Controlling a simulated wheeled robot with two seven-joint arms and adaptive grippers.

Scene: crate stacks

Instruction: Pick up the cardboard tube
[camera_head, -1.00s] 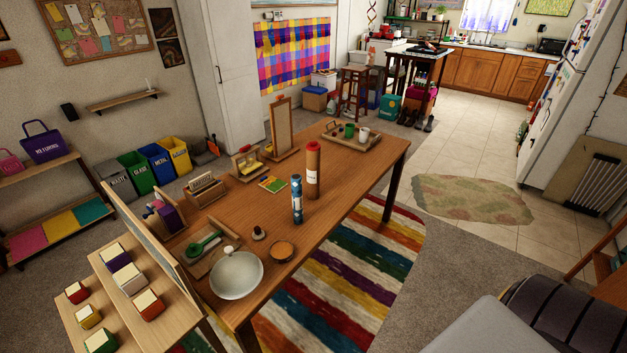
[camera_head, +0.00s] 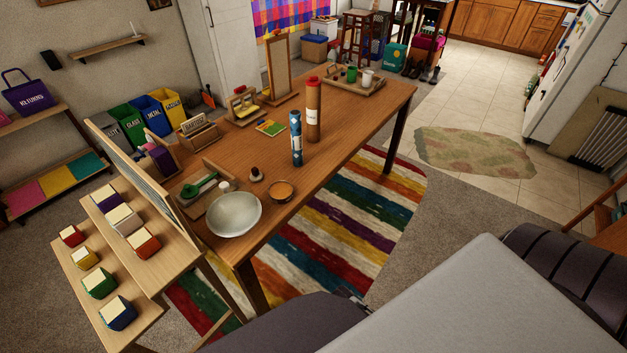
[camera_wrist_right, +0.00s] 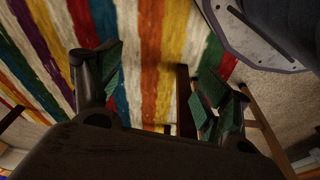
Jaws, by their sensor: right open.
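The cardboard tube (camera_head: 313,112) is a tall brown cylinder with a red top and a white label. It stands upright on the wooden table (camera_head: 225,158), in the head view. A blue patterned cylinder (camera_head: 296,140) stands just in front of it and slightly left. My right gripper (camera_wrist_right: 158,92) shows in the right wrist view with its fingers spread and nothing between them. Behind the fingers are the striped rug and a table leg, so it is low beside the table, apart from the tube. The tube is not in the wrist view. My left gripper is not in view.
A pale bowl (camera_head: 234,214), a small orange-brown dish (camera_head: 281,191) and a small knobbed object (camera_head: 256,174) stand on the near table. A tray with cups (camera_head: 352,84) is at the far end. A stepped shelf (camera_head: 150,270) is left. Table's right edge is clear.

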